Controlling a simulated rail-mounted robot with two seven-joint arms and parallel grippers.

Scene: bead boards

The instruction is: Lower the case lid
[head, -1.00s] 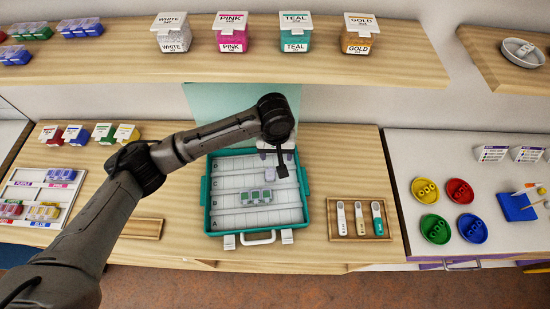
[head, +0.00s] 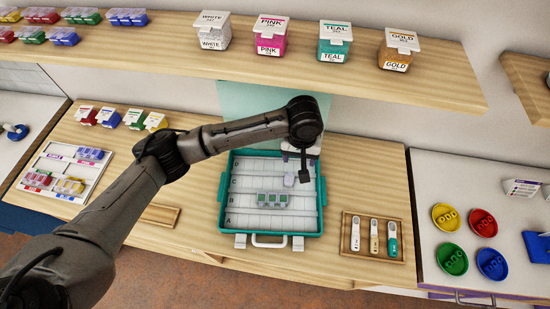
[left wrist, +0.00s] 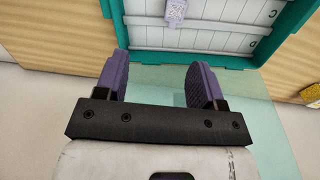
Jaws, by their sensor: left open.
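The teal case (head: 222,208) lies open on the wooden bench, its white floor marked in lettered rows. Its pale teal, see-through lid (head: 240,108) stands raised at the case's back, partly behind my left arm. A box with green contents (head: 272,199) and a small lilac piece (head: 289,180) lie inside. My left gripper (head: 300,154) is over the back right of the case, in front of the lid. In the left wrist view its purple fingers (left wrist: 158,72) are apart with nothing gripped; the lid (left wrist: 150,82) shows behind them. Contact with the lid cannot be told. My right gripper is out of view.
A wooden tray with three spoon-like tools (head: 348,252) is right of the case. A white sorting board (head: 40,165) and several small coloured tubs (head: 132,118) are left. A shelf with labelled jars (head: 335,45) overhangs behind. Coloured dishes (head: 485,222) sit far right.

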